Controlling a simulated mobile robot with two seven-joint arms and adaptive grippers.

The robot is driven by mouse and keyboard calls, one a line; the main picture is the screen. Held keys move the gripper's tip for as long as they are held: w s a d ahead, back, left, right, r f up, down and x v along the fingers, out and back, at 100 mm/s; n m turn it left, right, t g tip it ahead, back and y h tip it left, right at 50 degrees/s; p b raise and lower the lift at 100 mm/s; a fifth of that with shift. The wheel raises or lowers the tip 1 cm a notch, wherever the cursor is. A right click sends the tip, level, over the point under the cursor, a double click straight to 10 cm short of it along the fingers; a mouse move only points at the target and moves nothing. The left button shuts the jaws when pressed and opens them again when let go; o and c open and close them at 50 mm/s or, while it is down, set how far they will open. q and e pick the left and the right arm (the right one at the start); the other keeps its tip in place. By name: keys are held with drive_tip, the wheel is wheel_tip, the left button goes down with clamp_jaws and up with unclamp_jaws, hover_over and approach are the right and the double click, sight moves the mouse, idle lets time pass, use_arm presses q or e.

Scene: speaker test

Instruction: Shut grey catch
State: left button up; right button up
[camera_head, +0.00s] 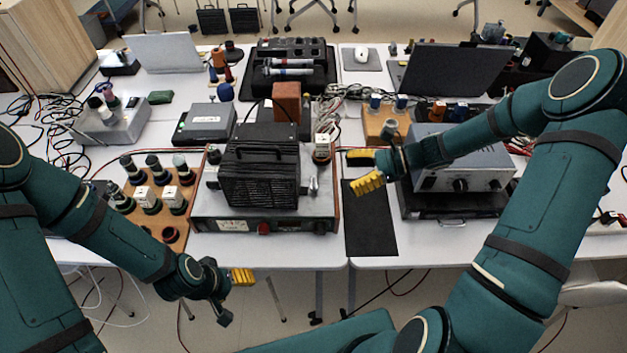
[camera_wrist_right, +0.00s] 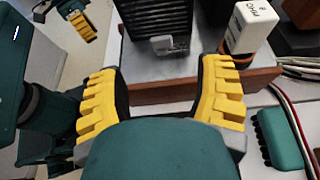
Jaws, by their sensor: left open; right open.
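A small grey catch (camera_head: 314,180) stands at the right side of the black ribbed box (camera_head: 260,175) on the grey bench unit (camera_head: 225,212). A light grey piece, likely this catch (camera_wrist_right: 162,43), shows against the black ribs in the right wrist view; whether it is open or shut I cannot tell. My right gripper (camera_head: 364,170) is open and empty, to the right of the catch and apart from it. Its yellow fingers (camera_wrist_right: 160,95) frame the unit's wooden side in the wrist view. My left gripper (camera_head: 240,277) is open and empty in front of the table edge.
A white labelled block (camera_wrist_right: 252,25) stands close to the catch. A wooden rack (camera_head: 120,205) with several fittings lies left of the unit. A black mat (camera_head: 369,225) lies clear to the right. A grey instrument (camera_head: 465,180) stands beyond my right gripper.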

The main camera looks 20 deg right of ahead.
sight(314, 182)
drive_tip(key=b+x, duration=0.1)
drive_tip(key=x, duration=0.9)
drive_tip(key=shift+b, duration=0.3)
clamp_jaws()
